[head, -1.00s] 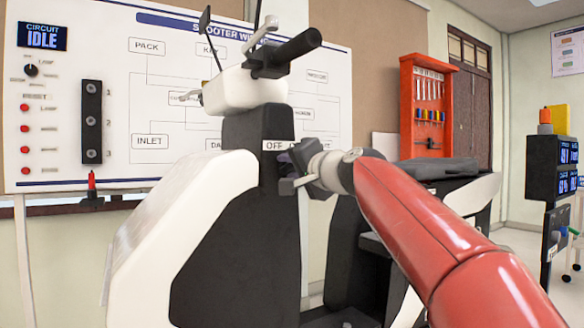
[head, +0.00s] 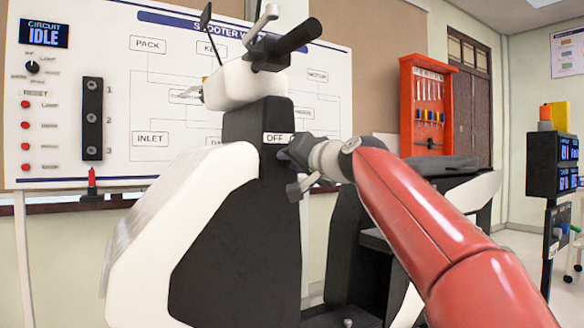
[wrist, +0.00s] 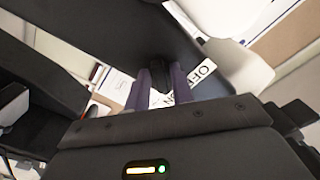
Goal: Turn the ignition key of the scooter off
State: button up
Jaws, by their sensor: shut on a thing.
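The scooter (head: 235,235), white and black, stands in the middle of the head view. Its OFF label (head: 275,138) is on the dark column below the handlebar; the rest of the label is behind my wrist. The label also shows, tilted, in the wrist view (wrist: 204,72). My gripper (head: 288,157) is at the column just below the label. In the wrist view my gripper (wrist: 159,82) has its two purplish fingers on either side of a dark piece, the ignition key (wrist: 160,68), and is shut on it. The key is hidden in the head view, and its exact angle is unclear.
The handlebar (head: 290,42) juts out above my gripper. A white wiring board (head: 180,100) with a CIRCUIT IDLE display (head: 44,34) stands behind. A red tool cabinet (head: 425,105) and a dark display stand (head: 553,165) are to the right.

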jog(key=shift+n+b, duration=1.2)
jog(key=shift+n, duration=2.5)
jog(key=o, duration=0.7)
jog(key=shift+o, duration=0.2)
jog(key=b+v, duration=0.1)
jog(key=v, duration=0.6)
jog(key=shift+s+d+b, duration=0.25)
jog(key=shift+s+b, duration=0.1)
